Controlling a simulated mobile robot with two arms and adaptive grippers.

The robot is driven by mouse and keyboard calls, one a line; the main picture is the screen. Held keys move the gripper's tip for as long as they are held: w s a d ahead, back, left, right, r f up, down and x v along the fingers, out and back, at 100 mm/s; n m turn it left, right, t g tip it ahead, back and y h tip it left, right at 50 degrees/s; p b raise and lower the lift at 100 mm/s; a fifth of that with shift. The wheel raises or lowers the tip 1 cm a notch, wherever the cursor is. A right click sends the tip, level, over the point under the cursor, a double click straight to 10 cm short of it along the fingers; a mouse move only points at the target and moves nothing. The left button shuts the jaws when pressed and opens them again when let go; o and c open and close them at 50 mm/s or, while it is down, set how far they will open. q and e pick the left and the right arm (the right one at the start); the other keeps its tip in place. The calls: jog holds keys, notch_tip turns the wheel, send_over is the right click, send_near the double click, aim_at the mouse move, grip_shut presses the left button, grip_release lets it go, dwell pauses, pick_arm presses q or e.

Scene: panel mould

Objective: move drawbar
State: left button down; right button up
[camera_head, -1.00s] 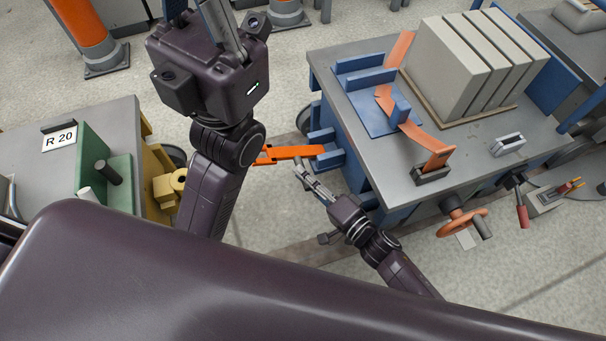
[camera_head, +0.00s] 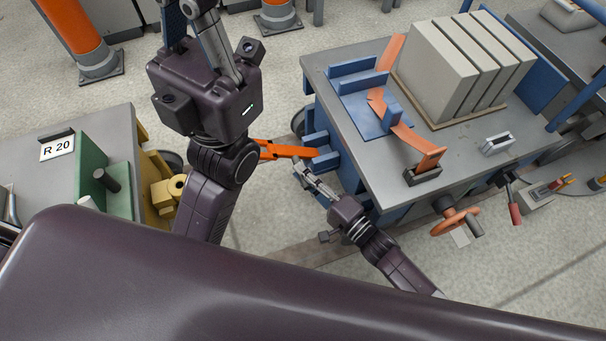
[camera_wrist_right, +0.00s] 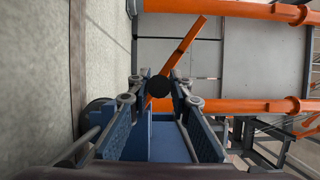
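The orange drawbar (camera_head: 286,150) sticks out from the blue bracket (camera_head: 322,150) on the side of the grey-topped cart. Its left end is hidden behind my left arm. My right gripper (camera_head: 303,170) is just in front of the bar, close to the bracket. In the right wrist view its two fingers (camera_wrist_right: 160,78) stand apart, with the drawbar (camera_wrist_right: 186,47) slanting across beyond the gap. I cannot tell whether they touch it. A dark round part (camera_wrist_right: 158,87) shows in the gap. My left gripper (camera_head: 195,22) points up at the top edge, its fingertips cut off.
The cart top (camera_head: 385,180) carries grey panels (camera_head: 440,72) and an orange strip (camera_head: 415,141). An orange handwheel (camera_head: 455,221) is on its near side. A bench with an "R 20" sign (camera_head: 57,147) stands at left.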

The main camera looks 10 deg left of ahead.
jog(key=o, duration=0.3)
jog(key=shift+r, duration=0.15)
jog(key=shift+o, duration=0.2)
jog(key=shift+f, duration=0.25)
